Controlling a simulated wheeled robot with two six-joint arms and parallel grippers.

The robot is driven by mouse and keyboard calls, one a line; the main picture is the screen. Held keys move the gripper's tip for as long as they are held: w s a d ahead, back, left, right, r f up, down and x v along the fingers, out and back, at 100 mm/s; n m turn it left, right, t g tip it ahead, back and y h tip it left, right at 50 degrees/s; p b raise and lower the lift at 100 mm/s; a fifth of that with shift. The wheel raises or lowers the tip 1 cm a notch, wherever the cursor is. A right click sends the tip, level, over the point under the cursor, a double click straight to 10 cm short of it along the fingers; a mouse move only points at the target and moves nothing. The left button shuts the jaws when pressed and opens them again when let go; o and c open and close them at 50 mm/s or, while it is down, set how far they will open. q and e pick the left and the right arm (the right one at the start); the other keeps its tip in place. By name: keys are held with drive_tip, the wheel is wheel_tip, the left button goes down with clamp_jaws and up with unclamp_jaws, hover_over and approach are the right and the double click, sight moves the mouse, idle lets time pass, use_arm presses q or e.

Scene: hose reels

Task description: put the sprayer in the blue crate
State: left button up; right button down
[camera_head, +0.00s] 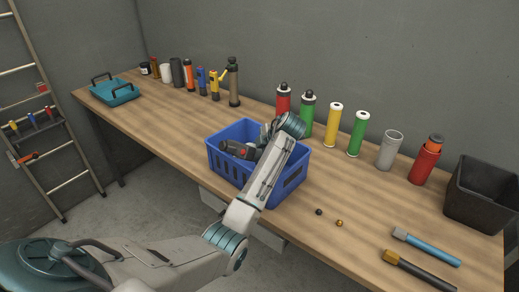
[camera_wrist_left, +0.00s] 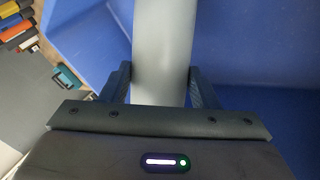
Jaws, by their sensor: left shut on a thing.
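The blue crate (camera_head: 289,185) stands on the wooden bench near its front edge. My left gripper (camera_wrist_left: 160,84) is inside the crate's opening, low between its walls. Its fingers are shut on a smooth pale grey body, which I take to be the sprayer (camera_wrist_left: 162,40). Blue crate walls (camera_wrist_left: 245,35) surround it in the left wrist view. In the head view a dark part with a red mark shows in the crate's left half; I cannot tell whether it belongs to the gripper or the sprayer. The sprayer's lower end is hidden. My right gripper is not in view.
Red and green cylinders (camera_head: 306,115), a yellow one (camera_head: 332,125) and others line the back. A black bin (camera_head: 484,195) stands at the right. Two small balls (camera_head: 339,223) and two handled tools (camera_head: 428,247) lie in front.

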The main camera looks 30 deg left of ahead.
use_arm(q)
drive_tip(key=shift+f, duration=0.15)
drive_tip(key=o, duration=1.4)
drive_tip(key=shift+b, duration=0.3)
drive_tip(key=b+v, duration=0.1)
drive_tip(key=v, duration=1)
drive_tip(key=shift+s+f, duration=0.25)
drive_tip(key=shift+s, duration=0.15)
